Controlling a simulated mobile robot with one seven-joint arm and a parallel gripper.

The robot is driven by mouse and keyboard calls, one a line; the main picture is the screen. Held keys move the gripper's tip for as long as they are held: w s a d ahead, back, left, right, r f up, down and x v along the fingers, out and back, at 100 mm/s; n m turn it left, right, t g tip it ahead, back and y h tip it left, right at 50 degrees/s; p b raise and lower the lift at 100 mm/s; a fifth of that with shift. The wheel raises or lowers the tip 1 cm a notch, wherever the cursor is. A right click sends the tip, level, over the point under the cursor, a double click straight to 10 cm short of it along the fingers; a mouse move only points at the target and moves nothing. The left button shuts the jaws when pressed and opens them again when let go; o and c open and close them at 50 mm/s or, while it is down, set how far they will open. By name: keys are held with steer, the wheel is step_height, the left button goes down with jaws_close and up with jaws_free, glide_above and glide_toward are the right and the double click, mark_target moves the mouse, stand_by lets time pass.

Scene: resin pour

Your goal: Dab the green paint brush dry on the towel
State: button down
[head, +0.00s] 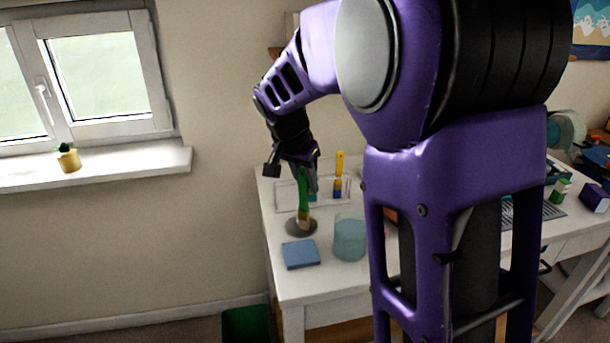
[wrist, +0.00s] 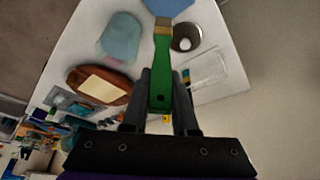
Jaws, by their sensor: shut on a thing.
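My gripper (head: 308,186) is shut on the green paint brush (head: 303,195), which hangs bristles down. The brush's green handle also shows between the fingers in the wrist view (wrist: 158,78), with its metal band pointing away from me. In the head view the brush's lower end overlaps a round grey dish (head: 301,228). The blue towel (head: 301,254) lies flat on the table in front of the dish. In the wrist view the towel (wrist: 168,6) is at the top edge, just beyond the brush's tip. I cannot tell whether they touch.
A translucent teal cup (head: 350,238) stands right of the towel. A clear tray (wrist: 205,75) lies behind the dish, with a yellow-handled brush (head: 339,163) near it. A brown oval piece with a cream top (wrist: 100,88) is beside the cup. The table's left edge is close.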

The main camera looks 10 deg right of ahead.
mark_target(300, 203)
steer(key=shift+a+f, duration=0.35)
steer(key=shift+a, duration=0.1)
step_height(300, 203, down, 6)
steer(key=b, duration=0.4)
steer(key=shift+f+b, duration=0.55)
steer(key=shift+b, duration=0.05)
stand_by(2.3)
